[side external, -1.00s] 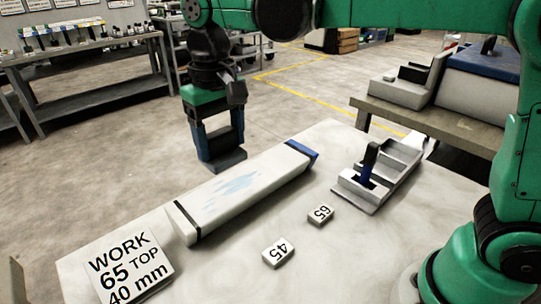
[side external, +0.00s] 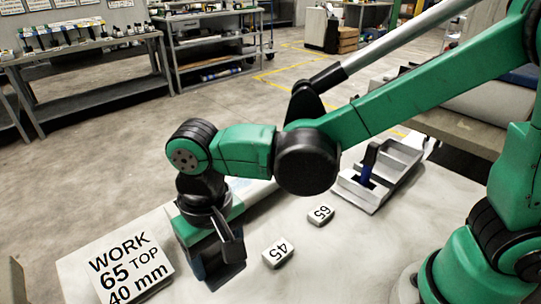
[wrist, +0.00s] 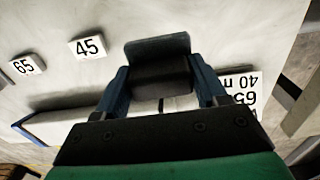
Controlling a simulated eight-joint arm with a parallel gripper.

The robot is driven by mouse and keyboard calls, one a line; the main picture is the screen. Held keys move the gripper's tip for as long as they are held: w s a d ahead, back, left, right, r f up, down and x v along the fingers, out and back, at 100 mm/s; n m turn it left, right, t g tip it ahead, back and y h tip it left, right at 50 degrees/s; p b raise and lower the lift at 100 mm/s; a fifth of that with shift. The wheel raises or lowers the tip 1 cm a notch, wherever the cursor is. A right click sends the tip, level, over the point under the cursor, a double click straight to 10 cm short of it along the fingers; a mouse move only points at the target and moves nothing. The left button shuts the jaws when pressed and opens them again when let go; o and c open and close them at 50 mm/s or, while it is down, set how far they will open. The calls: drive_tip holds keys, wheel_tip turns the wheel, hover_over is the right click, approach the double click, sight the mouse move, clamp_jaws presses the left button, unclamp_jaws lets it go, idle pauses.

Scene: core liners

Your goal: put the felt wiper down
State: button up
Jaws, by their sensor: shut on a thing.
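My gripper (side external: 216,266) is low over the near-left part of the white table, between the work sign and the 45 tag. In the wrist view its two blue fingers (wrist: 160,88) are shut on the felt wiper (wrist: 160,76), a dark block with a grey plate along one side. In the side view the wiper is mostly lost among the dark fingers. I cannot tell whether it touches the table. The pale core liner (side external: 254,192) lies behind my arm, which hides most of it. It also shows at the left in the wrist view (wrist: 62,124).
The work sign (side external: 128,264) lies left of my gripper. The 45 tag (side external: 278,252) and the 65 tag (side external: 320,215) lie to its right. A grey tray (side external: 402,160) with a blue-and-black upright tool (side external: 368,163) stands farther right. The table's front middle is clear.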

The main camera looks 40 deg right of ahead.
drive_tip(key=shift+f, duration=3.2)
drive_tip(key=shift+f, duration=0.1)
drive_tip(key=o, duration=1.4)
drive_tip(key=shift+c, duration=0.2)
